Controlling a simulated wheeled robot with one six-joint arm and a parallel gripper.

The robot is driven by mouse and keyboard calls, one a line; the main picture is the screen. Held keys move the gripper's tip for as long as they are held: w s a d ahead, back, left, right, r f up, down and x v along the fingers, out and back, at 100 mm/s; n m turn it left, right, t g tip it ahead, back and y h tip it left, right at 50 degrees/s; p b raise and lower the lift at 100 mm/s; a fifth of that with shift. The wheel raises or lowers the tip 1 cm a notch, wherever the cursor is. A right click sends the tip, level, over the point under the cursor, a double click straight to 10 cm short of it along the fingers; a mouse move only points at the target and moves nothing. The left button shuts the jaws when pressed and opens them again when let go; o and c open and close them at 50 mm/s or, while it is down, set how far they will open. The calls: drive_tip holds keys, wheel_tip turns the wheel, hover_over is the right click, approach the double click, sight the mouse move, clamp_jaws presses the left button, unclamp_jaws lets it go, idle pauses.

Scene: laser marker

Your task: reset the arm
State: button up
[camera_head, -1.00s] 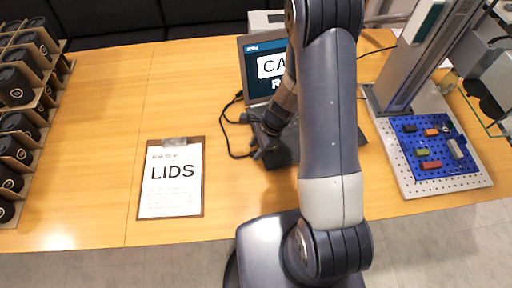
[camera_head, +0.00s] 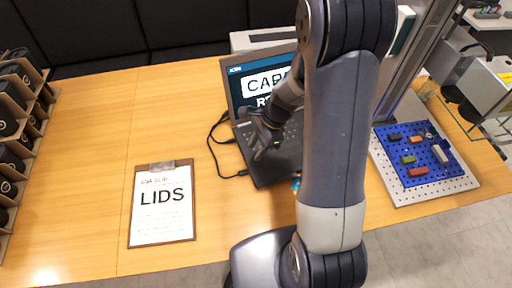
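My gripper (camera_head: 262,142) is above the keyboard of the open laptop (camera_head: 278,172), left of my large arm links. It is small and dark here, and I cannot tell whether its fingers are open or shut. I see nothing clearly held in it. The laptop screen (camera_head: 243,95) shows large text starting "CAR", partly covered by my arm. My arm reaches up and over from its base at the bottom centre.
A clipboard reading "LIDS" (camera_head: 162,208) lies left of the laptop. A rack of dark cups (camera_head: 12,150) stands at the far left. The laser marker's perforated base (camera_head: 460,185) with a blue fixture (camera_head: 388,156) is at right. Bare table (camera_head: 90,150) lies between rack and clipboard.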

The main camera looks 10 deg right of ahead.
sight(240, 172)
drive_tip(key=x, duration=1.1)
drive_tip(key=shift+s+a+r, duration=0.1)
drive_tip(key=shift+a, duration=0.45)
drive_tip(key=shift+d, duration=0.1)
